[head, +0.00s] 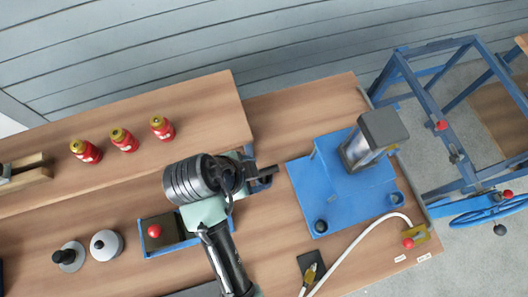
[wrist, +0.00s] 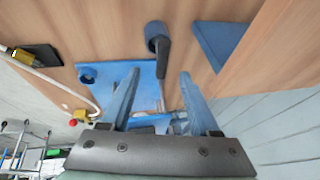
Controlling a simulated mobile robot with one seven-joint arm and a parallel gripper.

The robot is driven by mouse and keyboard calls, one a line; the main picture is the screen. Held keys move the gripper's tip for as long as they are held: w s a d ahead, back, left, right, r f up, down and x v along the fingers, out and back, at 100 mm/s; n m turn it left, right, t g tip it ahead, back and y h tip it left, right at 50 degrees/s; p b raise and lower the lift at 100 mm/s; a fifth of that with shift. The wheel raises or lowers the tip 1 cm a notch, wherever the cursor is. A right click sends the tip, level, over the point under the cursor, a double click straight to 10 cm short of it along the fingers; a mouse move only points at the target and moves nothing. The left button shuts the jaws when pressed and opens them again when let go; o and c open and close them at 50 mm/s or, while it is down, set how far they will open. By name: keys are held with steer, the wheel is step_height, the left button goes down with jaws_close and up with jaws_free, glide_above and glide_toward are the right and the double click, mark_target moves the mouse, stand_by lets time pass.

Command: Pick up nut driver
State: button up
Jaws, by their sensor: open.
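My gripper (head: 264,175) is open and empty above the bench, just left of the blue base plate. In the wrist view its two fingers (wrist: 159,80) point away from the camera with a clear gap between them. Ahead of that gap is a short blue cylinder with a dark shaft (wrist: 162,60), which looks like the nut driver. It lies apart from the blue plate, and its shaft end appears between the fingertips. I cannot tell its distance from them. In the head view I cannot make it out; my arm covers that area.
The blue base plate (head: 345,205) carries a tall grey-topped post (head: 375,140). A white cable (head: 355,245) crosses the bench on the right. A blue tray (head: 190,241) holds a dark box with a red knob. Red bottles (head: 124,140) stand on the raised shelf (head: 210,110).

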mark_target(266, 171)
steer(key=x, duration=0.3)
steer(key=shift+w+d+p+x, duration=0.15)
steer(key=shift+p+x, duration=0.1)
steer(key=shift+x, duration=1.1)
steer(key=shift+w+d+p+x, duration=0.1)
steer(key=shift+d+p+x, duration=0.1)
steer(key=shift+x, duration=1.1)
steer(key=shift+r, duration=0.2)
jaws_close()
